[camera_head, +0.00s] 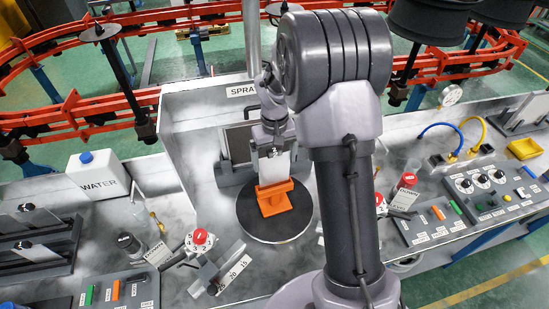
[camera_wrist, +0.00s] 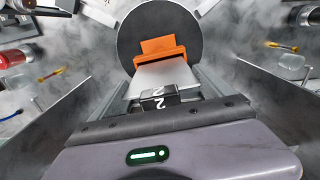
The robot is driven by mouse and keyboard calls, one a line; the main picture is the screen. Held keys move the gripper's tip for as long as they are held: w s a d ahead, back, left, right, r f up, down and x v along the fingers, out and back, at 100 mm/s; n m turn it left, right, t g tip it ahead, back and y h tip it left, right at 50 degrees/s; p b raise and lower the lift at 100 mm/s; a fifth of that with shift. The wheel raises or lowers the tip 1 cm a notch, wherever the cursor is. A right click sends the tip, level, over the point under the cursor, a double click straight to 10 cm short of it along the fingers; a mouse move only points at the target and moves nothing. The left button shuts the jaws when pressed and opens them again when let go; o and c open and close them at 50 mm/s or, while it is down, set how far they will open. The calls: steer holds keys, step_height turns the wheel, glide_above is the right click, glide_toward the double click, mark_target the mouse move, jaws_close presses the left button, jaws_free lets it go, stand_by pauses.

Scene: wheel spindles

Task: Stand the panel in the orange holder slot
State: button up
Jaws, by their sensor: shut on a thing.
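The orange holder (camera_head: 275,197) stands on a dark round disc (camera_head: 262,229) in the spray bay. The holder also shows in the wrist view (camera_wrist: 160,46), upper centre. The pale panel (camera_head: 274,171) hangs below my gripper (camera_head: 270,142), directly over the holder. In the wrist view the panel (camera_wrist: 161,74) runs from the gripper to the holder, its far edge meeting the orange part. A black clip marked 2 (camera_wrist: 155,98) sits on the panel's near end, between the jaws. My gripper is shut on the panel by this clip. I cannot tell whether the lower edge is inside the slot.
A dark grey rack (camera_head: 232,178) stands close behind and left of the holder. The bay's light wall is behind it. My arm hides the area right of the disc.

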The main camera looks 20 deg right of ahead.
steer(key=shift+f+b, duration=1.3)
steer(key=shift+f, duration=0.45)
steer(key=o, duration=1.2)
steer(key=shift+o, duration=0.2)
steer(key=shift+r, duration=0.1)
steer(key=shift+r, duration=0.1)
step_height(320, 180, up, 17)
steer(key=p, duration=0.3)
steer(key=s+a+f+m+t+b, duration=0.1)
steer(key=s+a+f+t+b, duration=0.1)
steer(key=s+a+f+b, duration=0.2)
steer(key=s+a+f+m+t+y+b, duration=0.1)
steer(key=s+a+f+b, duration=0.4)
steer(key=s+b, duration=0.5)
steer(key=s+a+f+m+t+y+b, duration=0.1)
steer(key=s+a+f+t+b, duration=0.1)
steer(key=s+a+f+b, duration=0.2)
steer(key=s+b, duration=0.3)
steer(key=s, duration=0.2)
steer(key=shift+s+a+f+t, duration=0.15)
steer(key=shift+a+f+t, duration=0.2)
steer(key=shift+a+t, duration=0.05)
